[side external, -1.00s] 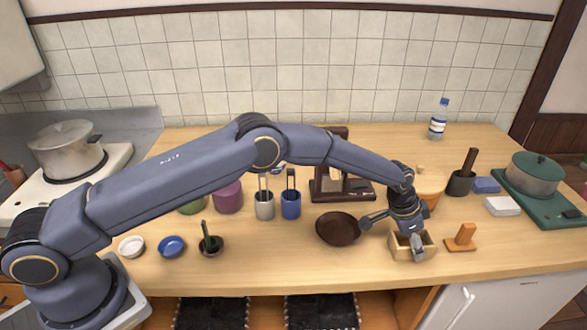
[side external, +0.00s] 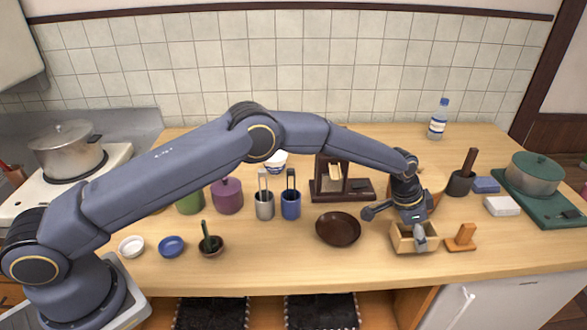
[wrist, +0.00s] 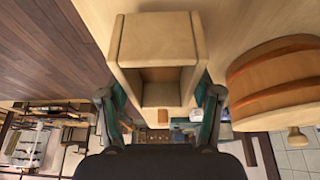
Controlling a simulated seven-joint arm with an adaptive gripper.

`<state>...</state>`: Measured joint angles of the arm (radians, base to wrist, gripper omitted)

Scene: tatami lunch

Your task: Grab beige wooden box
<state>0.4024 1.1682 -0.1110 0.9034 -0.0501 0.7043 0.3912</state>
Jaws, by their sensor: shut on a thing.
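The beige wooden box (side external: 402,241) is an open-topped box near the front right of the counter in the side view. In the wrist view the box (wrist: 158,40) fills the upper middle, its hollow facing the camera. My gripper (side external: 419,240) is at the box from above, one finger showing in front of its near wall. In the wrist view my gripper (wrist: 160,108) has a finger on each side of the box and is shut on it. The far finger is hidden in the side view.
An orange wooden stand (side external: 462,238) is close to the box's right. A dark brown bowl (side external: 338,229) is to its left. A round wooden tub (wrist: 280,80) is close by in the wrist view. A white block (side external: 503,206) and a green-lidded pot (side external: 536,175) stand farther right.

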